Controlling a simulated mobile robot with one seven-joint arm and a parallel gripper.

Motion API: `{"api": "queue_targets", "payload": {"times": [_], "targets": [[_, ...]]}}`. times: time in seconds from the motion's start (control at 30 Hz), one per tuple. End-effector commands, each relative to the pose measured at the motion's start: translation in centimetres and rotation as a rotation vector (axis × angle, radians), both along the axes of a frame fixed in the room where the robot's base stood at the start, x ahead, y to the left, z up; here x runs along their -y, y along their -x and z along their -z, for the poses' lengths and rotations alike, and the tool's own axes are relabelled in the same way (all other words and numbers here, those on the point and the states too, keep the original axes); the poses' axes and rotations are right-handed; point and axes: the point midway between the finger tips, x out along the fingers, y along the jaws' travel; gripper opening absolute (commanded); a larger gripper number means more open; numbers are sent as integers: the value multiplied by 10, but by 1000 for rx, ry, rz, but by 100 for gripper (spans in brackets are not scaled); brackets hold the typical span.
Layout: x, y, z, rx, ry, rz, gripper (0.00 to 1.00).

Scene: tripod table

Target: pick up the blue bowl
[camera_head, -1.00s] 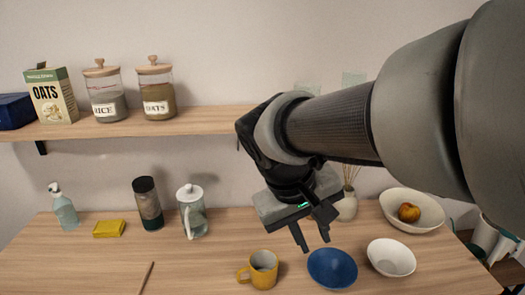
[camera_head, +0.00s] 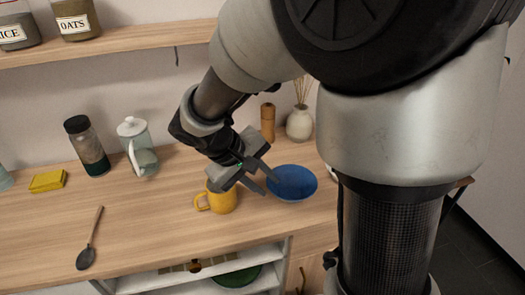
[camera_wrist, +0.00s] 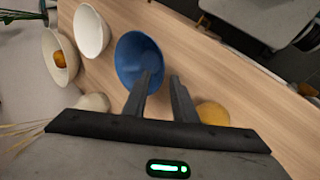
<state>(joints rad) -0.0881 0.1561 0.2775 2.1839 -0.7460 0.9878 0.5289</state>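The blue bowl (camera_head: 296,182) stands upright on the table, just right of the yellow mug in the head view. It also shows in the wrist view (camera_wrist: 138,58) at upper middle, its inside facing the camera. My gripper (camera_head: 267,182) is open and empty, with its fingertips close to the bowl's left side in the head view. In the wrist view the two fingers (camera_wrist: 164,76) are apart. One overlaps the lower part of the bowl and the other lies over bare wood. I cannot tell whether a fingertip touches the bowl.
The yellow mug (camera_head: 220,198) is close under my gripper. A white bowl (camera_wrist: 91,31) and a larger bowl (camera_wrist: 48,66) with a round fruit are beside the blue bowl. A vase (camera_head: 299,124) and wooden mill (camera_head: 268,121) stand behind. The table's front left holds a dark spoon (camera_head: 88,250).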

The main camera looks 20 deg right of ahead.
Motion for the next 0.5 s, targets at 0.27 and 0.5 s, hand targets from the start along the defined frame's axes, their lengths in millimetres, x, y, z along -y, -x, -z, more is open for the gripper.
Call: {"api": "queue_targets", "payload": {"times": [0.27,0.5], "targets": [[8,-2,16,0,0,1,25],[23,-7,48,-2,0,2,25]]}}
